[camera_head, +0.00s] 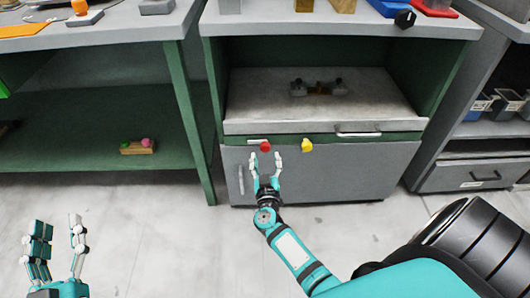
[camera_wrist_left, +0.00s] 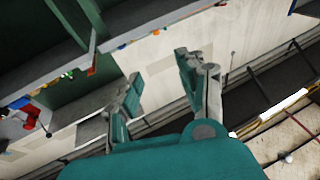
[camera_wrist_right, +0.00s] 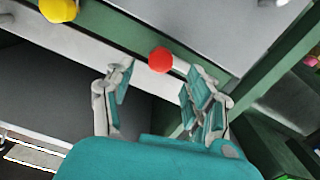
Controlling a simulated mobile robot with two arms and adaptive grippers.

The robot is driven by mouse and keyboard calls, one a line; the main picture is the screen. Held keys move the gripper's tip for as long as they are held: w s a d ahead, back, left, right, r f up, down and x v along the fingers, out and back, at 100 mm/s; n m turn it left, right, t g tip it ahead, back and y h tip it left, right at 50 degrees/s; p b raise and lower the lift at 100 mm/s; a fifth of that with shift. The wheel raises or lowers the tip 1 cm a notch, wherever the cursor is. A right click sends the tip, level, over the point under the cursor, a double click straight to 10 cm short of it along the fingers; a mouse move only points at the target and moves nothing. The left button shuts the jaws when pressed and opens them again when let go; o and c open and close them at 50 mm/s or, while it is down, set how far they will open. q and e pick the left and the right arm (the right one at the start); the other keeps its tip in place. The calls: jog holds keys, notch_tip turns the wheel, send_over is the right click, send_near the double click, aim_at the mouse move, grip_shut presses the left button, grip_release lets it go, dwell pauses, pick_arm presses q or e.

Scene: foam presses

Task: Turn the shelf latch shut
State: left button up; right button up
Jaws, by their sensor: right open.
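A red knob (camera_head: 265,147) and a yellow knob (camera_head: 306,145) sit on the green rail under a grey pull-out shelf (camera_head: 375,95). No label shows which one is the shelf latch. My right gripper (camera_head: 265,158) is open and empty, its fingertips just below and either side of the red knob. In the right wrist view the red knob (camera_wrist_right: 160,60) lies just beyond the gap between the open fingers, and the yellow knob (camera_wrist_right: 58,10) is at upper left. I cannot tell whether a finger touches the red knob. My left gripper (camera_head: 57,228) is open and empty over the floor at lower left.
A white handle (camera_head: 358,134) is on the shelf front, right of the knobs. A grey cabinet door (camera_head: 345,170) with an upright handle (camera_head: 241,180) is below. Grey fixtures (camera_head: 318,89) stand on the shelf. A green table leg (camera_head: 190,120) is to the left.

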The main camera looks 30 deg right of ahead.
aim_at(265, 150)
jog(key=b+x, duration=0.1)
jog(key=x, duration=0.3)
jog(key=shift+w+d+f, duration=0.1)
jog(key=shift+w+d, duration=0.1)
jog(key=shift+w, duration=0.1)
pick_arm(q)
jog(key=s+r+t+h, duration=0.1)
jog(key=s+r+t, duration=0.2)
jog(key=r+t, duration=0.2)
jog(key=shift+s+r+h+b, duration=0.3)
jog(key=shift+s+r+h, duration=0.1)
jog(key=shift+r, duration=0.55)
pick_arm(e)
jog(key=shift+w+d, duration=0.1)
jog(key=shift+w, duration=0.1)
pick_arm(q)
jog(key=shift+w, duration=0.1)
pick_arm(e)
grip_shut()
